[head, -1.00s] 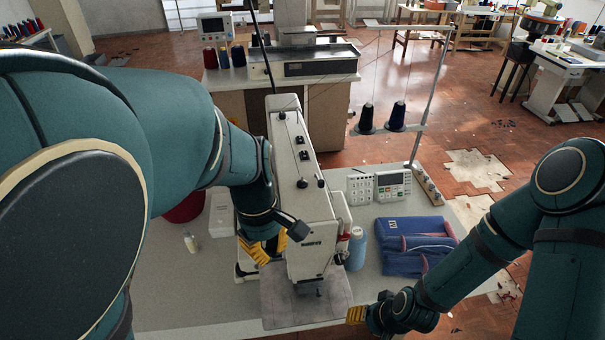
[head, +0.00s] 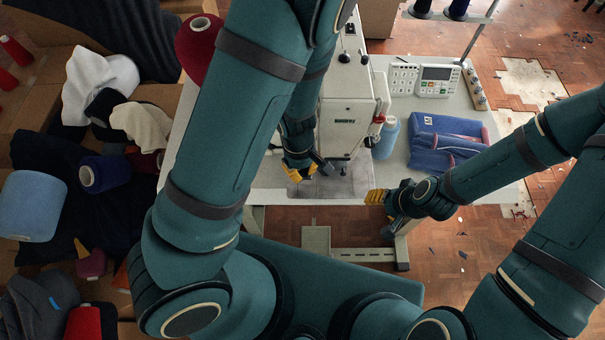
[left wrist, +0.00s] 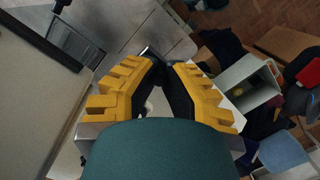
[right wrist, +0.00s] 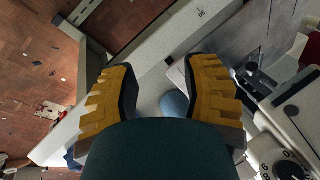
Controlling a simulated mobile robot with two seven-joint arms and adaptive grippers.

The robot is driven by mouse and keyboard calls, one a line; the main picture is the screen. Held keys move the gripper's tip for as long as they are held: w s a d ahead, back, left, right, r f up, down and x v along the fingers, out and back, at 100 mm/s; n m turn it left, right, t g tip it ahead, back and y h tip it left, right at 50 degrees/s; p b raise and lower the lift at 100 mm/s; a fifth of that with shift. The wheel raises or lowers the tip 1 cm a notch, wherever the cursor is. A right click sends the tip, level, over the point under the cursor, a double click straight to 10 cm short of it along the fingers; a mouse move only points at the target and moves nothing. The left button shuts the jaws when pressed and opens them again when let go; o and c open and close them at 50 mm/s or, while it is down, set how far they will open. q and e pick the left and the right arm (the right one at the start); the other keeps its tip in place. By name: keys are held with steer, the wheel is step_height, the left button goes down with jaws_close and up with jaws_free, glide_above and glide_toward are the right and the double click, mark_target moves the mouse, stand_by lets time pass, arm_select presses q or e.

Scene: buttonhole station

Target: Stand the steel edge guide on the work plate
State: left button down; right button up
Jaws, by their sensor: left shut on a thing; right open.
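My left gripper (head: 298,172) is low beside the sewing machine head, at the left part of the pale grey work plate (head: 325,190). In the left wrist view its yellow fingers (left wrist: 163,62) are shut on a small dark piece, which I take to be the steel edge guide (left wrist: 150,52). Most of the guide is hidden by the fingers; I cannot tell whether it touches the plate. My right gripper (head: 376,196) is at the table's front edge, right of the plate. In the right wrist view its fingers (right wrist: 165,75) are apart and empty.
The white sewing machine (head: 347,115) stands over the plate. At left are a red thread cone (head: 198,48) and boxes of yarn and cloth.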

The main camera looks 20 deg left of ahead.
mark_target(302, 184)
arm_select(q)
steer(key=shift+f, duration=2.45)
steer(key=c, duration=1.5)
jaws_free()
steer(key=shift+f+b, duration=0.15)
steer(key=shift+b, duration=0.2)
steer(key=o, duration=0.4)
steer(key=shift+r, duration=0.35)
steer(key=r, duration=0.7)
steer(key=w+a+r, duration=0.1)
steer(key=r, duration=0.3)
steer(key=shift+r+p, duration=0.3)
steer(key=shift+p, duration=0.05)
